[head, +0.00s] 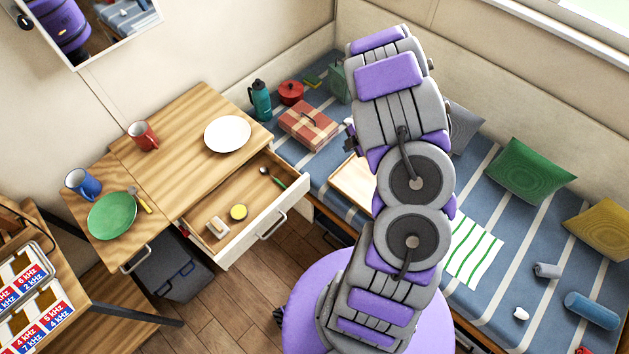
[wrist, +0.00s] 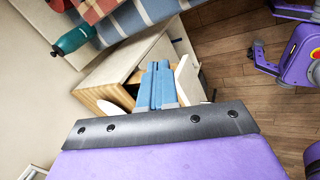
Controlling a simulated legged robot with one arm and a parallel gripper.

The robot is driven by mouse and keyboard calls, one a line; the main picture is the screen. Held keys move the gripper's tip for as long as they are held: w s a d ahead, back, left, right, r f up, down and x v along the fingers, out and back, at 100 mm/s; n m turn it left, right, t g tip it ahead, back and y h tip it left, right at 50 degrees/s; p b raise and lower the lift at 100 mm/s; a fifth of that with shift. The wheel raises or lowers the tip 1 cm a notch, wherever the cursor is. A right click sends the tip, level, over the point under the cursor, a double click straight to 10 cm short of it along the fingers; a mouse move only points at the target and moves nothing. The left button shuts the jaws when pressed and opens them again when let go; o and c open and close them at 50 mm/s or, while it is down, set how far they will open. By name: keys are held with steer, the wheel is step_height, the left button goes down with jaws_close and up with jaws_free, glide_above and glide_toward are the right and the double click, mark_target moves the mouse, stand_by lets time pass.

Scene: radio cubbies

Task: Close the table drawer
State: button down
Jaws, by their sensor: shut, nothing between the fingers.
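The wooden table (head: 190,110) has its drawer (head: 245,240) pulled out, with a pale front and a metal handle (head: 272,226). Inside the drawer lie a small white item (head: 217,227), a yellow round item (head: 238,212) and a spoon and green-handled utensil toward the right. In the wrist view, my gripper (wrist: 158,68) shows two blue fingers shut together with nothing between them. The pale drawer front (wrist: 189,80) appears just right of the fingertips; I cannot tell whether they touch. In the head view my arm rises right of the drawer, and its fingers are hidden.
A teal bottle (head: 260,100) and plaid box (head: 309,124) are on the striped bed (head: 490,225) behind. Wooden floor (head: 250,290) is clear before the drawer.

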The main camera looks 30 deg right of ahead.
steer(key=s+a+f+n+g+y, duration=0.1)
steer(key=s+a+f+n+y, duration=0.1)
steer(key=s+a+f+y, duration=0.35)
steer(key=b, duration=0.2)
glide_toward(302, 187)
steer(key=shift+h, duration=0.35)
steer(key=x, duration=0.5)
steer(key=shift+s+a+r, duration=0.15)
steer(key=shift+a, duration=0.15)
steer(key=shift+d, duration=0.1)
